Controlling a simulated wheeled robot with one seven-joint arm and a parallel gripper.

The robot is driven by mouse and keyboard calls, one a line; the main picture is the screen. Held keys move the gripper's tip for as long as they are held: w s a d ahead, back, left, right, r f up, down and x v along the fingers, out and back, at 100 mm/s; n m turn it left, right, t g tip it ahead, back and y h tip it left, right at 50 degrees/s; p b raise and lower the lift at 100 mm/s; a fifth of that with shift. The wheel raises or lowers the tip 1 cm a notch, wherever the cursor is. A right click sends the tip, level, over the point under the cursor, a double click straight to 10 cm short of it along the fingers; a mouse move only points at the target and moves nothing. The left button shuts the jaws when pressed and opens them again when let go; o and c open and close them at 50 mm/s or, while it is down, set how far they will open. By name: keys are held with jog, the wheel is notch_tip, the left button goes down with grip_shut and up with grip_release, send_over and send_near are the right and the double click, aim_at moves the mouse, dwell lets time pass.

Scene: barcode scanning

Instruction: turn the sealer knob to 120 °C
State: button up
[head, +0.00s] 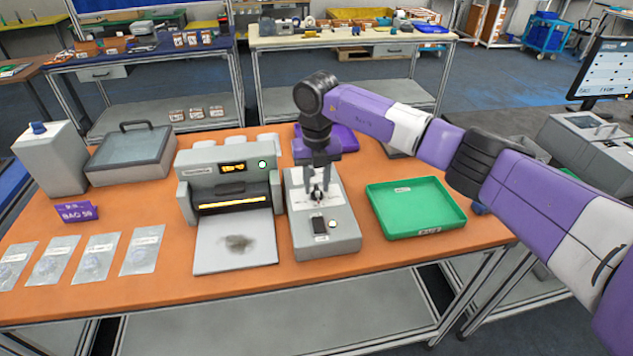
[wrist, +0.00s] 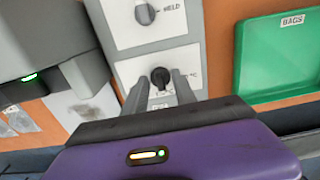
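The sealer (head: 343,238) is a grey box with white panels, right of the table's middle. Its black dial knob (wrist: 160,76) sits on a white panel (wrist: 180,60) in the wrist view, with partly hidden printing around it. My gripper (head: 318,193) points down over this panel in the head view. In the wrist view my gripper (wrist: 160,80) has its two grey fingers on either side of the knob. They look spread, with narrow gaps beside the knob; contact is not clear. The knob's setting is too small to read.
A second knob (wrist: 145,13) sits on another labelled panel. A green tray (head: 415,210) stands to the right. A grey machine with a lit display (head: 232,168) stands to the left. Several clear bags (head: 97,258) lie at the table's left front, near a purple sign (head: 76,212).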

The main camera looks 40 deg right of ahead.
grip_shut()
jog(key=shift+n, duration=0.3)
jog(key=n+b, duration=0.1)
jog(key=n, duration=0.1)
jog(key=shift+n, duration=0.4)
jog(key=n+b, duration=0.1)
jog(key=n, duration=0.2)
jog(key=shift+n+b, duration=0.3)
jog(key=shift+b, duration=0.05)
jog(key=n+b, duration=0.1)
jog(key=n, duration=0.3)
jog(key=shift+a+b, duration=0.15)
jog(key=shift+b, duration=0.2)
jog(key=shift+n+b, duration=0.4)
jog(key=shift+n, duration=1)
jog(key=shift+a, duration=0.1)
